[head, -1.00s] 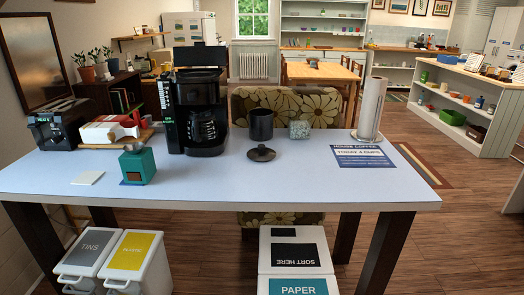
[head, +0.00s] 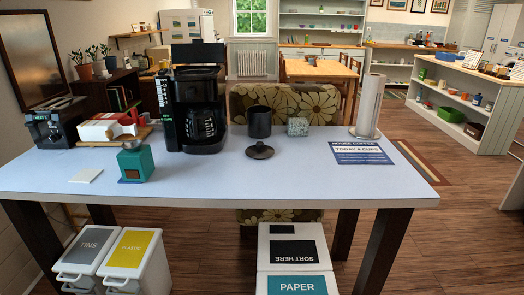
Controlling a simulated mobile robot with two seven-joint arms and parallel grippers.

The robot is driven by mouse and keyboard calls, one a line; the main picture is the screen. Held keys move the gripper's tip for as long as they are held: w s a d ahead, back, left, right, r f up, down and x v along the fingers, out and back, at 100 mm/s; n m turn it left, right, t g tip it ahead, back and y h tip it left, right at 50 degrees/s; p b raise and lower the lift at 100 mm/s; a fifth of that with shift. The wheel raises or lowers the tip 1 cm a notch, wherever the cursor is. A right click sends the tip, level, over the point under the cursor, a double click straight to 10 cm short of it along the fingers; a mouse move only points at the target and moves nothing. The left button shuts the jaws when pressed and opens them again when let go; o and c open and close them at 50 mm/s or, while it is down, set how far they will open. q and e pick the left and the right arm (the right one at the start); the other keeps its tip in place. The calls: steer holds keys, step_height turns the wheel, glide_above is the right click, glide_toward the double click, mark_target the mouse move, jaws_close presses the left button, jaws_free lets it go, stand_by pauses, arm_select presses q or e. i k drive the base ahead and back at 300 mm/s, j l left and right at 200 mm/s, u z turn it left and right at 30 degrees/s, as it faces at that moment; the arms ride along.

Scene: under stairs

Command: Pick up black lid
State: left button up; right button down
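The black lid (head: 260,151) is a small round disc with a knob on top. It lies flat on the pale blue table (head: 300,181), in front of a black canister (head: 259,122). The lid and the canister stand apart or nearly so; I cannot tell if they touch. The canister is upright with its top uncovered. Neither of my grippers shows in the head view.
A black coffee maker (head: 188,101) stands left of the lid. A speckled cube (head: 298,127), a paper towel roll (head: 368,106) and a blue sign (head: 361,153) are to the right. A green grinder (head: 136,163) is front left. The table's front middle is clear.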

mark_target(260, 152)
steer(key=i+u, duration=0.15)
steer(key=i, duration=0.8)
